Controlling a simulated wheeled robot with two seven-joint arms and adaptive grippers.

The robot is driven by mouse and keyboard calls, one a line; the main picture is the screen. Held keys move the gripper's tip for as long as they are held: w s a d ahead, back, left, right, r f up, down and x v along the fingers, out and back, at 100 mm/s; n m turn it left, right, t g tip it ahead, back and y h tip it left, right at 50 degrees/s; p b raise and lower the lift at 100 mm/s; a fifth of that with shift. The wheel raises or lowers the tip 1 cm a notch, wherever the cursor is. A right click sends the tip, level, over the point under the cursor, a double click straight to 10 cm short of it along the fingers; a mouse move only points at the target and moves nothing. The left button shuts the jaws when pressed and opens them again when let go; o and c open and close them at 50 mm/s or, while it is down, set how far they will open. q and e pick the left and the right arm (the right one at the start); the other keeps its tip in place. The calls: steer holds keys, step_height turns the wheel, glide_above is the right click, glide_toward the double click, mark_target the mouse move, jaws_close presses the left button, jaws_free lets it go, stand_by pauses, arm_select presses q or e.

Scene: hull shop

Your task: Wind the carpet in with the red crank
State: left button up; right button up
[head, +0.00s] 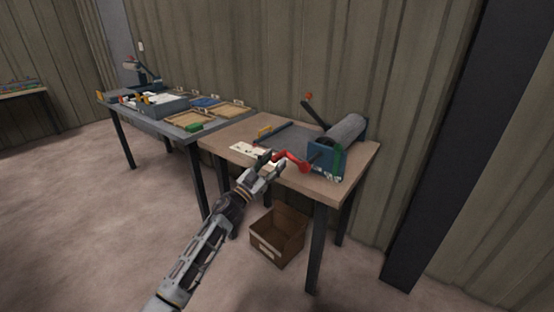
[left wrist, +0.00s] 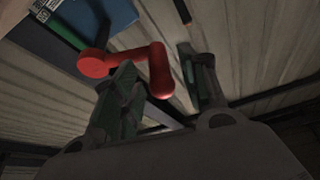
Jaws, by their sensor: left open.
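The red crank (head: 293,160) sticks out from the near side of the blue-sided winder on the wooden table. A grey carpet roll (head: 345,132) lies in the winder, and a flat dark grey sheet (head: 283,142) extends from it to the left. My left gripper (head: 268,167) is open at the crank's handle end. In the left wrist view the crank's red handle (left wrist: 160,72) shows between the two spread fingers of my left gripper (left wrist: 162,80); I cannot tell whether they touch it. My right gripper is not in view.
The wooden table (head: 352,170) has a white printed sheet (head: 248,152) at its left. A black lever with an orange knob (head: 309,97) rises behind the roll. An open brown box (head: 282,236) stands on the floor below. A grey bench (head: 179,128) with trays adjoins at the left.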

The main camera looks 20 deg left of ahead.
arm_select(q)
steer(key=shift+x, duration=1)
jaws_close()
